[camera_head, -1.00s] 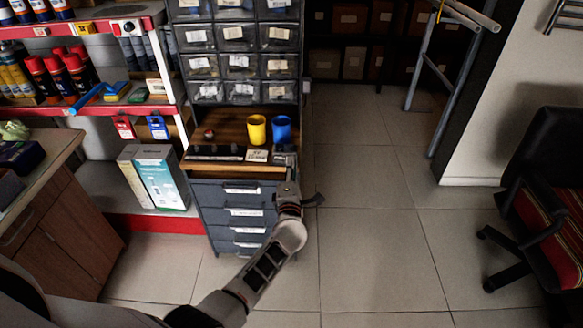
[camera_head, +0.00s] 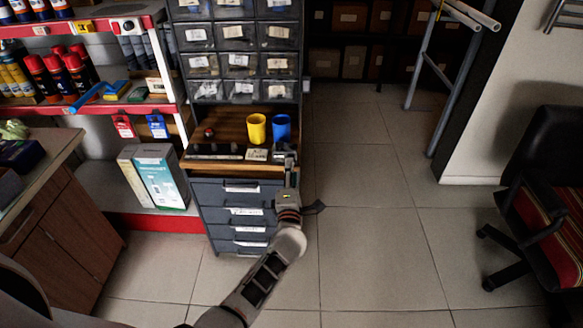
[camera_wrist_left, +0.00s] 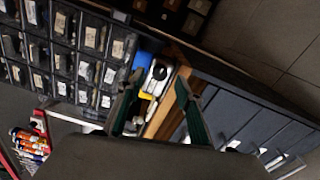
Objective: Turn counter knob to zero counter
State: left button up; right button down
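A small white and metallic device with a dark round part, which looks like the counter (camera_wrist_left: 158,74), shows between my left fingers in the left wrist view. Its knob cannot be told apart clearly. My left gripper (camera_wrist_left: 158,108) is open, one green-sided finger on each side of the view of the device, with nothing held. In the head view my left gripper (camera_head: 285,158) is at the right front edge of the wooden worktop (camera_head: 228,128), in front of the blue cup. It hides most of the device there. My right gripper is not in view.
A yellow cup (camera_head: 256,128) and a blue cup (camera_head: 281,127) stand behind the gripper. Grey drawers (camera_head: 235,190) are below, small-parts bins (camera_head: 238,64) above.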

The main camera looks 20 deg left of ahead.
pick_arm(q)
jog(key=v, duration=0.4)
jog(key=shift+s+d, duration=0.1)
jog(key=shift+s, duration=0.3)
